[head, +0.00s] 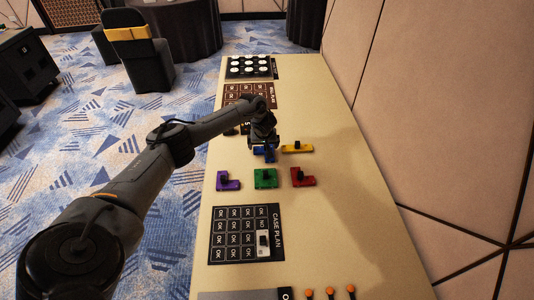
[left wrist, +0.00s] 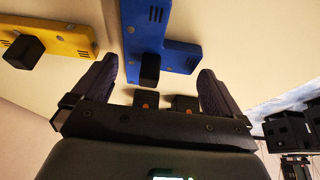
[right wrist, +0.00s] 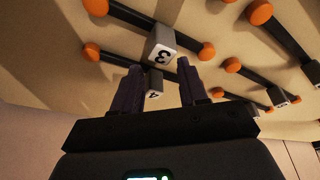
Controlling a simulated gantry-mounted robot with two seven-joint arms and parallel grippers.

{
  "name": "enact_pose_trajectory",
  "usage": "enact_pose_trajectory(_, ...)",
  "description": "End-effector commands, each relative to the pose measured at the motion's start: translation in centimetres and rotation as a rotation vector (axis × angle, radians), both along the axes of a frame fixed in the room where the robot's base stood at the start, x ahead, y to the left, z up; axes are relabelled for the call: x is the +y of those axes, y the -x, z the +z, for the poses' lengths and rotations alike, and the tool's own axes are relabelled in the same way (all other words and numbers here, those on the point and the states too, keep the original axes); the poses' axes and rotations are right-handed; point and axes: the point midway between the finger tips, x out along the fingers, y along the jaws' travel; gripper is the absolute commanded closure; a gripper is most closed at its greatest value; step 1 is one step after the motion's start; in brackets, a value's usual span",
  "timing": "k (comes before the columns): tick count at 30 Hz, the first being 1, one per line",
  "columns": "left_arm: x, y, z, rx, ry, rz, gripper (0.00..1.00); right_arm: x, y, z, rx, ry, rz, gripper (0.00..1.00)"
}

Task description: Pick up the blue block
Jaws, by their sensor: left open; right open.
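The blue block (head: 268,157) lies on the long tan table, partly hidden under my left gripper (head: 263,146) in the head view. In the left wrist view the blue block (left wrist: 158,38) is T-like with a black knob (left wrist: 150,70). My left gripper (left wrist: 158,85) is open and empty, with its fingers on either side of the knob and apart from it. My right gripper (right wrist: 160,80) is open. It shows only in the right wrist view, near black bars with orange ends and a grey block marked 3 (right wrist: 160,45).
A yellow block (head: 297,149) lies close to the right of the blue one. Purple (head: 228,182), green (head: 265,180) and red (head: 303,178) blocks lie nearer. A "CASE PLAN" board (head: 235,249) lies farther front. The table's right strip is clear beside the wall (head: 440,90).

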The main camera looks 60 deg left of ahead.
Motion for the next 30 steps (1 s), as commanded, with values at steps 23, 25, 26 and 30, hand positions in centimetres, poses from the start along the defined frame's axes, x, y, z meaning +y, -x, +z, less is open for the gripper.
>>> enact_pose_trajectory(23,0.22,-0.13,-0.50,-0.001,0.000,0.000,0.43,-0.16,0.03,-0.31,0.000,0.009,0.007,0.57)
enact_pose_trajectory(25,0.22,-0.13,-0.47,-0.001,0.000,0.000,0.43,-0.17,0.04,-0.29,0.001,0.009,0.008,0.57)
enact_pose_trajectory(26,0.22,-0.13,-0.43,-0.001,0.000,0.000,0.43,-0.17,0.04,-0.26,0.000,0.009,0.007,0.57)
enact_pose_trajectory(30,0.23,-0.12,0.08,-0.002,0.000,0.001,0.43,-0.16,0.03,0.01,0.000,0.009,0.007,0.57)
